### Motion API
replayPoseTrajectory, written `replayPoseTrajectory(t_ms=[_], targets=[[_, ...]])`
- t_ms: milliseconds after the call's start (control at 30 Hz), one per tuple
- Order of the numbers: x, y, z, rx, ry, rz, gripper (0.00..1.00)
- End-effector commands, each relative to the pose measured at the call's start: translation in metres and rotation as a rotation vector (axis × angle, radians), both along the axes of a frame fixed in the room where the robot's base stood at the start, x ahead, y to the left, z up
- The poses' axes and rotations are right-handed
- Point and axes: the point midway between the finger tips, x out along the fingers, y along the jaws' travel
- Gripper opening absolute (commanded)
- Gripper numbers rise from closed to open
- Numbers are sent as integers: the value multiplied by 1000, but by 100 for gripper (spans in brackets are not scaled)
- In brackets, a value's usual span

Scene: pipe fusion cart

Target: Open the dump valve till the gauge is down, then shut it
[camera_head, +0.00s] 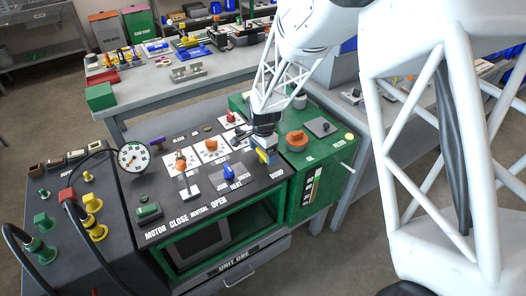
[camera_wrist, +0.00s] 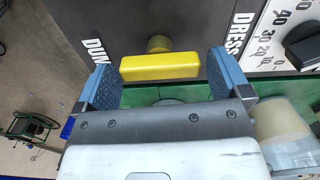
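The dump valve's yellow bar handle (camera_wrist: 160,67) sits on a short round yellow stem on the dark panel, beside lettering that starts "DUM". It lies crosswise between the two blue fingertips of my gripper (camera_wrist: 163,80). The fingers are apart, with narrow gaps at the bar's ends, so I see no grip on it. In the head view, my gripper (camera_head: 266,150) is at the panel's right end, with the yellow handle (camera_head: 262,156) partly hidden by it. The round white gauge (camera_head: 133,157) stands at the panel's left; its needle is too small to read surely.
Hoses with yellow and green fittings are at the left.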

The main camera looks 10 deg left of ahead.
Motion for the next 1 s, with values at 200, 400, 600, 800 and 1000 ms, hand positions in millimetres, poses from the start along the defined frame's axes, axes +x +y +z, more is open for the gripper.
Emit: replayPoseTrajectory(t_ms=[200, 400, 600, 800, 1000], targets=[[0, 0, 0, -1, 1, 0, 100], [0, 0, 4, 0, 0, 1, 100], [0, 0, 23, 0, -1, 1, 100], [0, 0, 48, 1, -2, 0, 100], [0, 0, 69, 1, -1, 0, 100]])
